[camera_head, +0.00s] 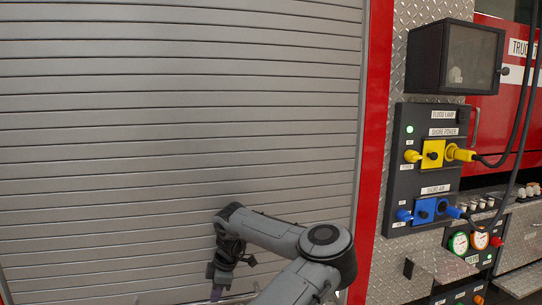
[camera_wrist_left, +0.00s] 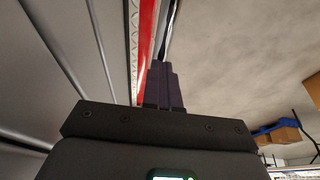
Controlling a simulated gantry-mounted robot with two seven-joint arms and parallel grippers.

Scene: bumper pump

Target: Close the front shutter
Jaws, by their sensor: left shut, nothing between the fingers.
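The front shutter (camera_head: 170,120) is a large grey slatted roll-up panel that fills the left and middle of the head view. Its slats run down to the bottom of the picture, where a pale strip shows beside my gripper. My left gripper (camera_head: 216,292) points down at the lower part of the shutter, its tips at the picture's bottom edge. In the left wrist view its dark fingers (camera_wrist_left: 161,82) are together and empty, with grey slats to their left. I cannot tell whether they touch the shutter. My right gripper is out of view.
A red frame post (camera_head: 372,150) borders the shutter on the right. Beyond it are a black box (camera_head: 455,58), a panel with yellow plugs (camera_head: 432,154) and blue plugs (camera_head: 425,211), and gauges (camera_head: 459,243). A pale floor (camera_wrist_left: 235,60) shows in the left wrist view.

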